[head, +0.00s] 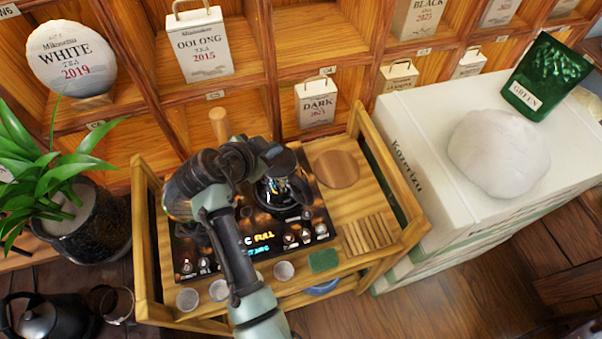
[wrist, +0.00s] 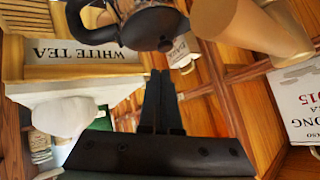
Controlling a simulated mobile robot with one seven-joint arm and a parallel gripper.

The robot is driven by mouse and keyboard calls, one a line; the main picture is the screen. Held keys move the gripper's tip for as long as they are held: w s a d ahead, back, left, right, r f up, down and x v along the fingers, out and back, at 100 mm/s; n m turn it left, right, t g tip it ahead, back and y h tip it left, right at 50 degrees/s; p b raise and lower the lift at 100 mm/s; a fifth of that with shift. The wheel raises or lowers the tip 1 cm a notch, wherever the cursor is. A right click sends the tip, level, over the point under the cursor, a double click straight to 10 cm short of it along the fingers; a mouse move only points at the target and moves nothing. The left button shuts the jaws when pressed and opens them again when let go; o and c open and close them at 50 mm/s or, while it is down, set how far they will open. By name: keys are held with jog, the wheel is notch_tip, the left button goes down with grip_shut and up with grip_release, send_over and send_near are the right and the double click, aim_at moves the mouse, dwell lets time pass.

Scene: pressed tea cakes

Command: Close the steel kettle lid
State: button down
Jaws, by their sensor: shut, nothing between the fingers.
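A shiny kettle with dark parts (head: 284,190) stands on the black tea stove, partly behind my arm in the head view. A dark rounded part (head: 280,158) shows at its top; I cannot tell whether this is its lid, or whether the lid is open. In the wrist view, which looks upside down, a black kettle part with a curved handle (wrist: 150,28) and a clear body shows at the top. My gripper (wrist: 160,73) is shut and empty, its tips pointing towards this part with a visible gap. In the head view my arm hides the gripper tips.
A wooden cylinder (head: 218,122) stands behind my arm. Small white cups (head: 284,271) and a green cloth (head: 323,260) lie along the front of the wooden stand (head: 415,235). A dark kettle (head: 38,318) is at the lower left. Tea shelves (head: 290,50) rise behind.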

aim_at(277, 158)
jog(key=shift+w+a+f+n+g+h+b, duration=0.7)
jog(key=shift+w+a+f+g+h+b, duration=0.1)
jog(key=shift+b, duration=0.25)
jog(key=shift+w+a+f+b, duration=0.15)
jog(key=shift+f+b, duration=0.15)
jog(key=shift+b, duration=0.3)
